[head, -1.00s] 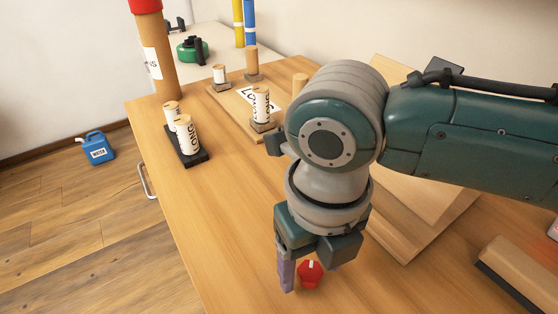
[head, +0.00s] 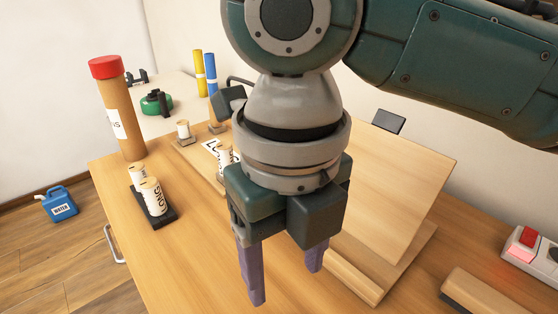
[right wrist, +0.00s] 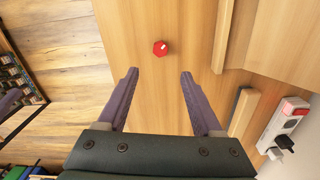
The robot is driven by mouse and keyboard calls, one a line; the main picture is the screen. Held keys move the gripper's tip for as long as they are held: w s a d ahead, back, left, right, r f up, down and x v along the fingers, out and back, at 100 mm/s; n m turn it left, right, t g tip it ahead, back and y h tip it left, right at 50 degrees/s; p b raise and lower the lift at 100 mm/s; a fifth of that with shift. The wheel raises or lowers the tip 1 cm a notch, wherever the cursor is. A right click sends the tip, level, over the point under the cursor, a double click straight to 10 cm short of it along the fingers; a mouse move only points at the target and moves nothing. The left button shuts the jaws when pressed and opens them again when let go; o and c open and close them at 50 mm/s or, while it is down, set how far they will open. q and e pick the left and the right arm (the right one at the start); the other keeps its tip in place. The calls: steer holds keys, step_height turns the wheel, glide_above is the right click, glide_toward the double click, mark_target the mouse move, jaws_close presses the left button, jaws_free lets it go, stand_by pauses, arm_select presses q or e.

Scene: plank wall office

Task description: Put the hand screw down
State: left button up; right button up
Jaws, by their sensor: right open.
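The hand screw (right wrist: 160,47) is a small red knob with a pale mark on it. In the right wrist view it lies on the bare wooden tabletop, beyond the fingertips and apart from them. In the head view it does not show; my right gripper and arm cover much of the table. My right gripper (head: 285,285) points down above the table, with its two purple fingers spread and nothing between them. It also shows open in the right wrist view (right wrist: 159,73).
A slanted wooden board (head: 395,185) stands behind my right gripper. A wooden block (head: 485,295) and a power strip with a red switch (head: 525,240) are at right. A red-capped tube (head: 115,110) and labelled cylinders (head: 153,197) stand at left. The front-left tabletop is clear.

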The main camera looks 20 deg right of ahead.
steer(key=s+a+f+m+t+y, duration=0.2)
steer(key=s+a+m+y, duration=0.25)
steer(key=m, duration=1.05)
steer(key=s+d+m+h, duration=0.2)
steer(key=s+d+m, duration=0.2)
steer(key=d+m, duration=0.3)
steer(key=s+d+f+m+t+h, duration=0.1)
steer(key=d+m, duration=0.6)
steer(key=m, duration=0.7)
steer(key=s+h, duration=0.1)
steer(key=s, duration=0.1)
steer(key=shift+s+f+t, duration=0.15)
steer(key=shift+s+t, duration=0.15)
steer(key=shift+s, duration=0.05)
